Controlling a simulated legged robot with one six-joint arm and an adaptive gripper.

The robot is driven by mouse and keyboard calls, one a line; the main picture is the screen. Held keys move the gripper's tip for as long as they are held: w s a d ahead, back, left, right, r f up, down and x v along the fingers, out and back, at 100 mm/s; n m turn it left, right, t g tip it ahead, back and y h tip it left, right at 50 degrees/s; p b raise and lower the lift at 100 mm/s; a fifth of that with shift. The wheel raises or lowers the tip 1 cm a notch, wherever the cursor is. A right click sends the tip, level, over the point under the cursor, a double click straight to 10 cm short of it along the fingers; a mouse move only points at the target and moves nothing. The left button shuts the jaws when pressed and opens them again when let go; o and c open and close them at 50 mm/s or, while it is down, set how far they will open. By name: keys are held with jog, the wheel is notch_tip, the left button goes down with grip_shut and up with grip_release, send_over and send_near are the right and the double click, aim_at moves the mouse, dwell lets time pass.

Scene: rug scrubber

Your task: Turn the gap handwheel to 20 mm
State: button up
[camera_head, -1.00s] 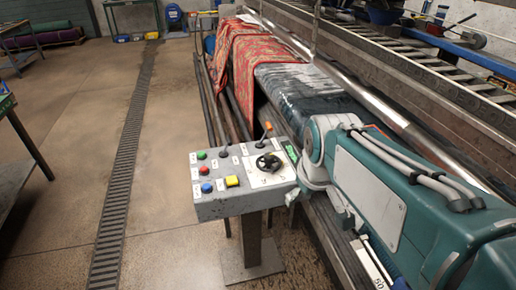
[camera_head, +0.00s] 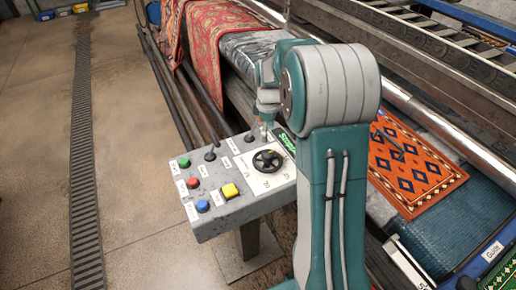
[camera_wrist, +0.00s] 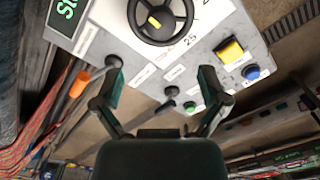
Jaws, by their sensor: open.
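The gap handwheel (camera_head: 267,161) is a black spoked wheel on a white scale plate on the grey control box (camera_head: 240,216). In the wrist view the handwheel (camera_wrist: 160,38) is at the top centre, partly cut off by the frame edge, with a yellow mark on its hub. A "25" is printed on the plate beside it; the pointed-to value cannot be read. My gripper (camera_wrist: 160,70) is open and empty, its fingers apart over the panel and not around the wheel.
A yellow button (camera_head: 230,190) and red (camera_head: 193,183), green (camera_head: 184,162) and blue (camera_head: 202,206) buttons share the panel with black levers. An orange-tipped lever (camera_wrist: 79,84) and a green display (camera_wrist: 67,10) flank the wheel. An orange rug (camera_head: 411,165) lies right.

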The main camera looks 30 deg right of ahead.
aim_at(267, 153)
jog(key=shift+d+f, duration=0.1)
jog(key=shift+f, duration=0.35)
notch_tip(267, 153, down, 9)
jog(key=shift+s+f, duration=0.1)
jog(key=shift+f, duration=0.3)
jog(key=c, duration=1.1)
